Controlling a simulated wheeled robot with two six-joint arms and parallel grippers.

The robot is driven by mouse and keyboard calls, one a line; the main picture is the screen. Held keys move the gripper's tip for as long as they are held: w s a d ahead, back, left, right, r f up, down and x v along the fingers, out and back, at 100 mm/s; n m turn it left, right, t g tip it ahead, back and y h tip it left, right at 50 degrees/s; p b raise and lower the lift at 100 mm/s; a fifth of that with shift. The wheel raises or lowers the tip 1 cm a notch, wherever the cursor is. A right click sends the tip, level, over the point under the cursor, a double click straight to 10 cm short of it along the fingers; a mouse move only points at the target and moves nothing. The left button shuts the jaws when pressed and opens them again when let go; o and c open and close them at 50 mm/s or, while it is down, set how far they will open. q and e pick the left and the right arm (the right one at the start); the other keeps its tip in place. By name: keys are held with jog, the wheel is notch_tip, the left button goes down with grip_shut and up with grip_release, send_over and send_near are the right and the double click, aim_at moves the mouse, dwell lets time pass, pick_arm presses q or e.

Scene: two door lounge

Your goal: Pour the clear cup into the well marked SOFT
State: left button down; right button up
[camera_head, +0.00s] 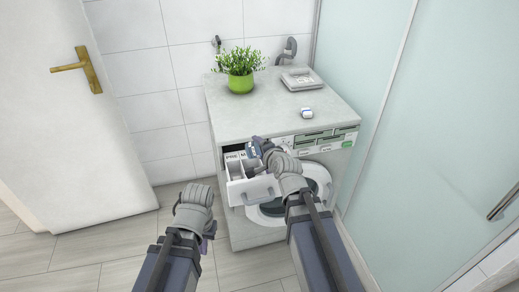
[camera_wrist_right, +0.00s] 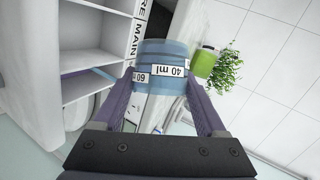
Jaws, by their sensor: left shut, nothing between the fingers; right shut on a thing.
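My right gripper (camera_head: 266,152) is shut on the clear cup (camera_head: 253,148), a bluish see-through cup above the open detergent drawer (camera_head: 237,193). Against the plant in that view, the cup looks strongly tipped. The drawer's white compartments (camera_wrist_right: 88,62) show left of it there, with labels ending "RE" and "MAIN". The SOFT label is hidden behind my right gripper or out of view. My left gripper (camera_head: 207,236) is shut and empty, low in front of the washer.
The washing machine (camera_head: 225,110) carries a green potted plant (camera_head: 240,82), a grey device (camera_head: 300,79) and a small white-blue item (camera_head: 307,113). Its round door (camera_head: 318,180) is below the drawer. A glass panel (camera_head: 440,130) stands close on the right. Floor at left is clear.

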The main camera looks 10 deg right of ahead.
dwell(0.4)
jog(key=shift+s+d+m+t+y+b, duration=0.15)
jog(key=shift+d+m+t+y+b, duration=0.25)
jog(key=shift+d, duration=0.3)
jog(key=shift+d, duration=0.1)
dwell(0.5)
jog(key=shift+r, duration=0.1)
notch_tip(320, 180, up, 2)
jog(key=n+h+p, duration=0.1)
jog(key=p, duration=0.1)
jog(key=g+p, duration=0.1)
jog(key=p, duration=0.1)
jog(key=shift+r+n+h, duration=0.25)
jog(key=shift+n+h, duration=0.15)
jog(key=shift+r+n+g+h+p, duration=0.3)
jog(key=shift+n+h+p, duration=0.3)
jog(key=shift+p, duration=0.3)
